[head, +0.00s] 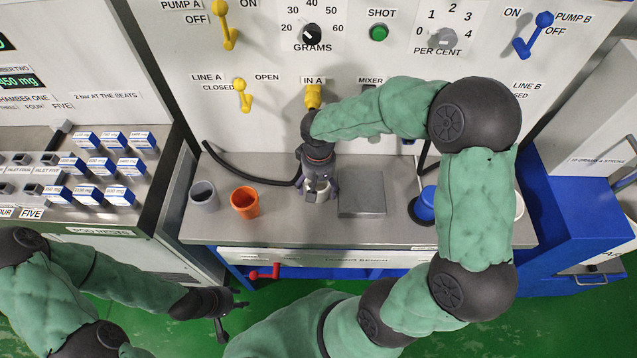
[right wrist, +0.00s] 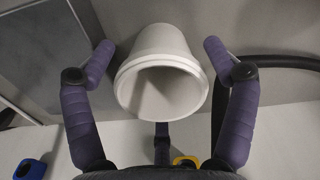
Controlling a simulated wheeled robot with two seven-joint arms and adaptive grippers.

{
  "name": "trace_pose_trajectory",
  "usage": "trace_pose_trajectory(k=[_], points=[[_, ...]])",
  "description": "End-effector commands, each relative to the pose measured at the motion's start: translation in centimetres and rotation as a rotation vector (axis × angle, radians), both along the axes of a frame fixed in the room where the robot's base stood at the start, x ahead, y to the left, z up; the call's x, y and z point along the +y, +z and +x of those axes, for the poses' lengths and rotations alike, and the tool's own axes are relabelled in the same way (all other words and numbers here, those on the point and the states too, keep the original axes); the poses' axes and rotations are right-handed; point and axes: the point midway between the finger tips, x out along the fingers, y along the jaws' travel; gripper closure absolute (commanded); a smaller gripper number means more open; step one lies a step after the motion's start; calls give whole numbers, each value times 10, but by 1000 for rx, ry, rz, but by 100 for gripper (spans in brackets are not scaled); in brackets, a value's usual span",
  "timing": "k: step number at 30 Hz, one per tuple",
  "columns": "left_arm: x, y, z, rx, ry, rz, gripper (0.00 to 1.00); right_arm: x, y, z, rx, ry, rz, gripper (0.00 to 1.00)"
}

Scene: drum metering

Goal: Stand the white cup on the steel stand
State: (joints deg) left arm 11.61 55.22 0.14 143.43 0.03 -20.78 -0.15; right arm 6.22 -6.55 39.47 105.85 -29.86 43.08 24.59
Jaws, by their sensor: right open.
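The white cup (right wrist: 162,70) stands on the bench with its open mouth toward my right wrist camera. In the head view it is mostly hidden under my right gripper (head: 318,190). In the right wrist view my right gripper (right wrist: 160,62) is open, one purple finger on each side of the cup, with gaps between fingers and cup. The steel stand (head: 362,207), a flat grey square block, is just right of the gripper in the head view. It also shows at upper left in the right wrist view (right wrist: 38,45). My left gripper (head: 230,312) is open and empty, low in front of the bench.
A grey cup (head: 204,196) and an orange cup (head: 245,202) stand left of my right gripper. A black hose (head: 240,176) lies behind them. A blue cup (head: 424,205) is at the right, partly behind my arm. The control panel rises behind the bench.

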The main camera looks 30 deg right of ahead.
Motion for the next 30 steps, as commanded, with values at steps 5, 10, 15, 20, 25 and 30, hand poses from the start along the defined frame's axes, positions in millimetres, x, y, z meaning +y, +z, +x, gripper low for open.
trace_pose_trajectory(k=[5,10,15,20,25,30], points=[[0,8,0,0,0,0,60,0,18,1,-3,-1,0,14],[0,20,0,0,0,0,60,0,52,1,-5,0,-1,14],[0,31,0,0,0,0,60,0,86,1,-4,0,-1,14],[0,38,0,0,0,0,60,0,109,1,-2,0,0,14],[0,40,0,0,0,0,60,0,121,0,0,-1,0,10],[0,39,0,0,0,0,60,3,121,1,6,-78,-13,10]])
